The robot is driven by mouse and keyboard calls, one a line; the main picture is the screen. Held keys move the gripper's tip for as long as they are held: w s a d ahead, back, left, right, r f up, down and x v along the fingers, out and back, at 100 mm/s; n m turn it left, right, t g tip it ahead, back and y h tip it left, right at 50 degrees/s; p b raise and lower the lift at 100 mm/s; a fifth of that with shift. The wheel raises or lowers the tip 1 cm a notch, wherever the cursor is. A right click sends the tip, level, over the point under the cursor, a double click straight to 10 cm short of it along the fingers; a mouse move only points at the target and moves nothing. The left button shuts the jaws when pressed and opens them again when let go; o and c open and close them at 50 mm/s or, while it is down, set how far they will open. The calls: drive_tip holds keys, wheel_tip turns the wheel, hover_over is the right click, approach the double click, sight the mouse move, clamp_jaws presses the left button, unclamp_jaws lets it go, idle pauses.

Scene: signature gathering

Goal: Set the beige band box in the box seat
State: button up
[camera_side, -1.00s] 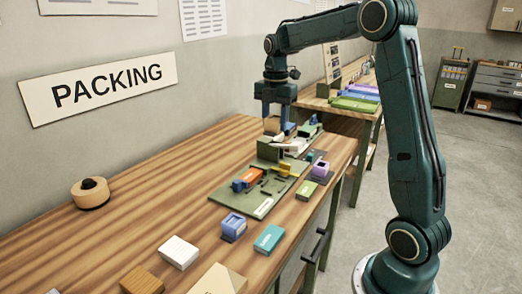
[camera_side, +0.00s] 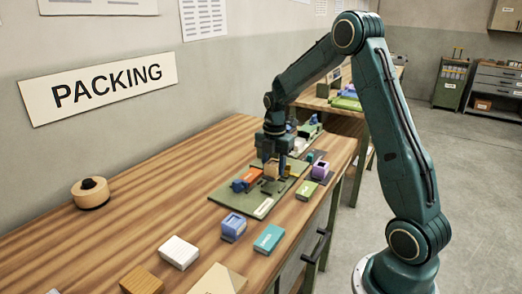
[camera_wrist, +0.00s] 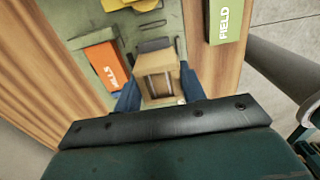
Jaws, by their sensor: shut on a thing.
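My gripper (camera_side: 273,164) is shut on the beige band box (camera_side: 271,171), a small tan block held between the blue fingers. In the wrist view the box (camera_wrist: 158,72) sits between the fingertips of my gripper (camera_wrist: 160,88), with a darker band across it. It is over the green board (camera_side: 226,194), close above the board's fittings. I cannot tell whether its underside touches the board. A dark patch (camera_wrist: 154,45) lies just beyond the box in the wrist view; which fitting is the box seat is not clear.
An orange box (camera_wrist: 107,64) lies on the board to the left in the wrist view, with a green FIELD box (camera_wrist: 229,20) at the right. Purple (camera_side: 320,170), blue (camera_side: 233,228) and teal (camera_side: 269,238) items stand around the board.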

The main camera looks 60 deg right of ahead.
sight(274, 187)
drive_tip(key=shift+f, duration=0.1)
drive_tip(key=shift+f, duration=2)
drive_tip(key=shift+f, duration=0.3)
drive_tip(key=shift+s+f, duration=0.1)
drive_tip(key=shift+f, duration=0.35)
drive_tip(key=o, duration=1)
drive_tip(key=shift+s+d+r, duration=0.1)
drive_tip(key=shift+r, duration=0.6)
drive_tip(key=r, duration=1.1)
drive_tip(key=shift+w+r, duration=0.1)
drive_tip(key=shift+w, duration=0.15)
drive_tip(key=shift+r, duration=0.45)
